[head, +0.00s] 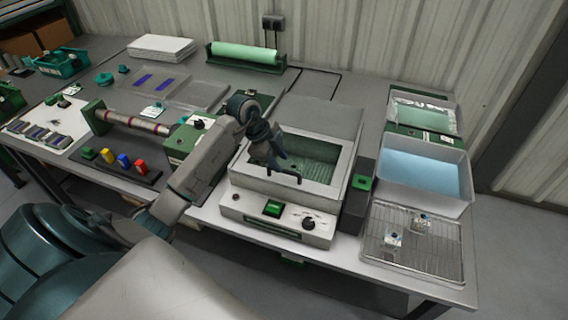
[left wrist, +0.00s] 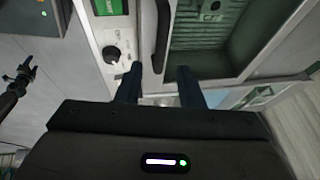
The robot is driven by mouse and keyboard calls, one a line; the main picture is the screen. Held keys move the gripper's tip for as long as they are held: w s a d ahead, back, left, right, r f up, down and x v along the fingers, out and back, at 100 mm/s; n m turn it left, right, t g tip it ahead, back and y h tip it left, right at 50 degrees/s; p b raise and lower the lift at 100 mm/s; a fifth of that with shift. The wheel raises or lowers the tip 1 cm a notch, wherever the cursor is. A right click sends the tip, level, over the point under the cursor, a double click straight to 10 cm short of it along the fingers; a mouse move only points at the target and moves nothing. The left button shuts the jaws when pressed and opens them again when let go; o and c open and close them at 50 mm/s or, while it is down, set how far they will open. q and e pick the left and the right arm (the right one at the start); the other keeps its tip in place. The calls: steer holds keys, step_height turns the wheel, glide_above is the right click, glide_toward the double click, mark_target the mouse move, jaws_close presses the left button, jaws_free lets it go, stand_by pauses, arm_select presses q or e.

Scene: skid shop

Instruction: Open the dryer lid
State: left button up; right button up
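The dryer is the pale box with a green button and a black knob on its front panel (head: 275,222). Its top frame (head: 238,175) surrounds a view of a green interior; I cannot tell whether a clear pane covers it. A dark bar handle (head: 285,173) runs along the front edge, and it shows in the left wrist view (left wrist: 163,40). My left gripper (head: 277,160) is over the front of the dryer. In the left wrist view its fingers (left wrist: 157,80) are apart, with the handle's end between them. What seems to be my right gripper (left wrist: 24,72) hangs away from the dryer.
A blue-filled tray (head: 425,175) and a wire rack (head: 412,245) with small items stand right of the dryer. A grey panel (head: 320,115) is behind the opening. A green roll (head: 245,53) is at the back. A roller (head: 135,122) and coloured pieces lie left.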

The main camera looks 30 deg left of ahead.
mark_target(287, 171)
arm_select(q)
steer(key=shift+p+x, duration=0.3)
steer(key=shift+x, duration=1.65)
jaws_close()
